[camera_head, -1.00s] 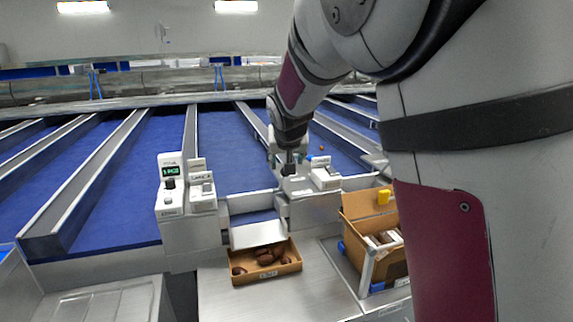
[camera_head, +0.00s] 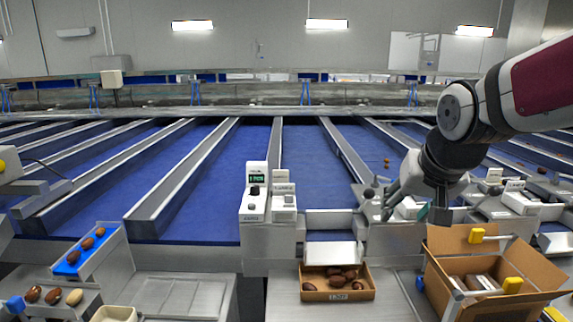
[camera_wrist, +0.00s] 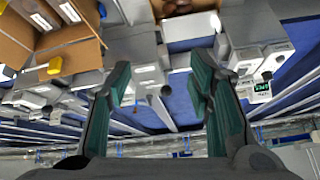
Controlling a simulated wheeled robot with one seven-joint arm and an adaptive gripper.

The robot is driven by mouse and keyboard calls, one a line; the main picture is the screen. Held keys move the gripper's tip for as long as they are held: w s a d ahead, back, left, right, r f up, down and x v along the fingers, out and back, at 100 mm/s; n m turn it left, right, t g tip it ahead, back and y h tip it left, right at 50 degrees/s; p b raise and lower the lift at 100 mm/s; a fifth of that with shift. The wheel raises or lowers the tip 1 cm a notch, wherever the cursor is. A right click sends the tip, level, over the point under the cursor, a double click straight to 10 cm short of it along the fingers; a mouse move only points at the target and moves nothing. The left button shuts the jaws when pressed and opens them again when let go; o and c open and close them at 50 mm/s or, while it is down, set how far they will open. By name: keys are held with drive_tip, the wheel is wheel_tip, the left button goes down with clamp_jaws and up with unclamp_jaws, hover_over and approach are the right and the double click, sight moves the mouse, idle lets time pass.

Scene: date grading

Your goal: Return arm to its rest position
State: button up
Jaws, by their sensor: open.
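My gripper shows in the wrist view (camera_wrist: 162,95), with its two dark, green-padded fingers spread apart and nothing between them. In the head view my arm reaches in from the right edge, and the gripper (camera_head: 440,212) hangs above the machine fronts, over the back edge of the large cardboard box (camera_head: 440,285). In the head view its fingers are small and partly hidden. The gripper holds nothing and touches nothing that I can see.
A shallow box of dates (camera_head: 337,294) sits on the steel table, left of the large box. A control unit with a green display (camera_head: 256,192) stands behind. A blue tray with dates (camera_head: 84,252) is at the left. Blue lanes (camera_head: 190,190) fill the back.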

drive_tip(key=s+a+f+n, duration=0.1)
drive_tip(key=s, duration=1)
drive_tip(key=s+a+f+n+g, duration=0.1)
drive_tip(key=s+a, duration=0.1)
drive_tip(key=s, duration=0.8)
drive_tip(key=shift+s+a+f+n+g, duration=0.15)
drive_tip(key=shift+s+f+n+g, duration=0.15)
drive_tip(key=shift+s, duration=0.1)
